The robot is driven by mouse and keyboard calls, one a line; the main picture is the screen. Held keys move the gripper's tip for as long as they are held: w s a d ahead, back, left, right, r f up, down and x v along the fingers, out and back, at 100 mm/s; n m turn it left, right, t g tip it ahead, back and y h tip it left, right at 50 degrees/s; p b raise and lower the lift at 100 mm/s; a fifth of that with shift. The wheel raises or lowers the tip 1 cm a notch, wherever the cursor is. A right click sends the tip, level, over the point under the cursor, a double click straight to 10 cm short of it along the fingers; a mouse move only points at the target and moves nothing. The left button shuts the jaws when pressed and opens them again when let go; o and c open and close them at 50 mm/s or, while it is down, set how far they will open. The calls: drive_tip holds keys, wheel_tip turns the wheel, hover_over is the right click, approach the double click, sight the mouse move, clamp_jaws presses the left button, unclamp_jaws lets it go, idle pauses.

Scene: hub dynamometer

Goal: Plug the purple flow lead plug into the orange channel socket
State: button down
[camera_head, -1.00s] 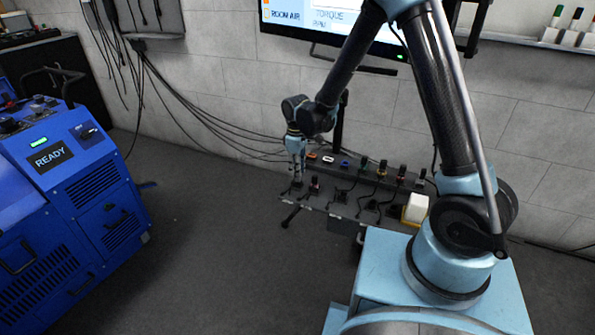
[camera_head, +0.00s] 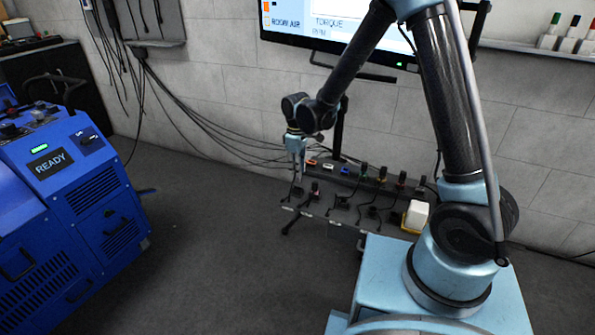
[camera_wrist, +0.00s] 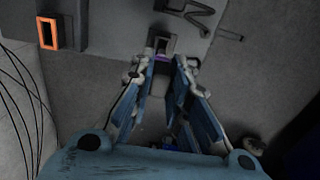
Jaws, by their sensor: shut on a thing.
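My gripper (camera_wrist: 163,62) is shut on the purple flow lead plug (camera_wrist: 162,50), a dark piece with a purple band that shows between the fingertips in the wrist view. The fingers hide much of it. In the head view my gripper (camera_head: 298,176) points down over the left end of the dark bench panel. The orange channel socket (camera_head: 312,162) is at the left end of the back row. It also shows in the wrist view as an orange-rimmed rectangular opening (camera_wrist: 47,33), up and left of the plug and apart from it.
White (camera_head: 328,167) and blue (camera_head: 346,171) sockets sit right of the orange one. Several plugs with leads stand farther right, beside a yellow-and-white block (camera_head: 415,214). A monitor (camera_head: 340,35) hangs behind. A blue machine (camera_head: 75,190) stands left, with open floor between.

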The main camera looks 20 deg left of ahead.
drive_tip(key=shift+r, duration=0.9)
drive_tip(key=shift+w, duration=0.1)
drive_tip(key=w+d, duration=0.1)
drive_tip(key=w, duration=1.4)
drive_tip(key=shift+d, duration=0.15)
idle(1.9)
drive_tip(key=shift+w+f, duration=0.1)
drive_tip(key=shift+f, duration=0.35)
drive_tip(key=shift+f, duration=1.45)
idle(0.7)
drive_tip(key=c, duration=1.5)
unclamp_jaws()
